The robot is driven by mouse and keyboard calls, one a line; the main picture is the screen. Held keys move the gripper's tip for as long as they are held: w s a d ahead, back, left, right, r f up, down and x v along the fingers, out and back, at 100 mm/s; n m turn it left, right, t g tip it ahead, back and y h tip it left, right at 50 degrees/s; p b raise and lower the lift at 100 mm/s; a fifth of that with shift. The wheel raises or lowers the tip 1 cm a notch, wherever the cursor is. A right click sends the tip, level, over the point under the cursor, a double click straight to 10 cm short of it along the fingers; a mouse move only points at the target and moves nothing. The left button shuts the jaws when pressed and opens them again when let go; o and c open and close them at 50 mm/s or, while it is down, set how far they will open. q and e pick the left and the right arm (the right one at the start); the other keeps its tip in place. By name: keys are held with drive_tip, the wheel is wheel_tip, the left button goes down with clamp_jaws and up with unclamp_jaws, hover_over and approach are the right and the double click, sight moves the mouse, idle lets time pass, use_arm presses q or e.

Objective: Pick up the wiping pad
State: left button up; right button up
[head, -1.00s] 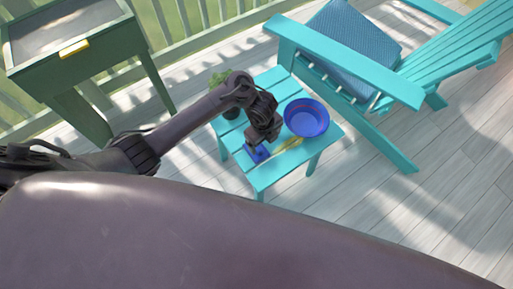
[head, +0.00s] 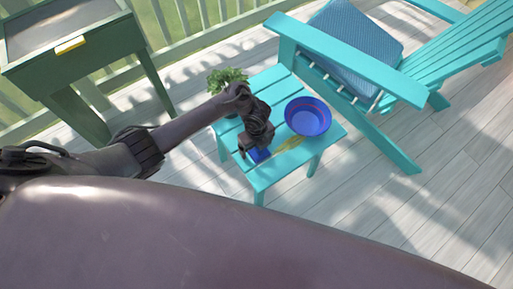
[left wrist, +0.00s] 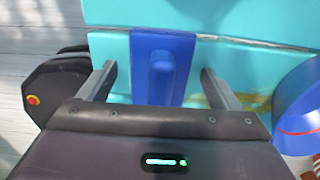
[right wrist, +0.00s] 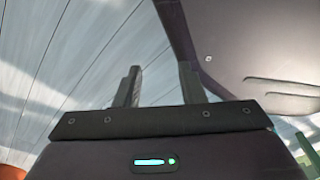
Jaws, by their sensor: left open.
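The wiping pad is a blue rectangular pad with a raised ridge (left wrist: 162,72) along its middle. It lies on the turquoise side table (head: 262,180), near the table's front left edge. In the head view the pad (head: 260,155) is partly hidden by my left gripper (head: 254,146). In the left wrist view my left gripper (left wrist: 158,72) is open, with one finger on each side of the pad and gaps between. I cannot tell their exact height over the table. My right gripper (right wrist: 159,68) is open and empty over bare deck, away from the table.
A blue bowl (head: 307,117) and a yellowish slender object (head: 288,144) lie right of the pad. A potted plant (head: 227,79) stands at the table's back left. A turquoise chair (head: 345,62) is close behind. A green cabinet (head: 75,60) stands at left. Deck at right is clear.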

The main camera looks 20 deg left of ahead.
use_arm(q)
drive_tip(key=shift+c, duration=0.3)
drive_tip(key=c, duration=1.1)
drive_tip(key=shift+o, duration=0.2)
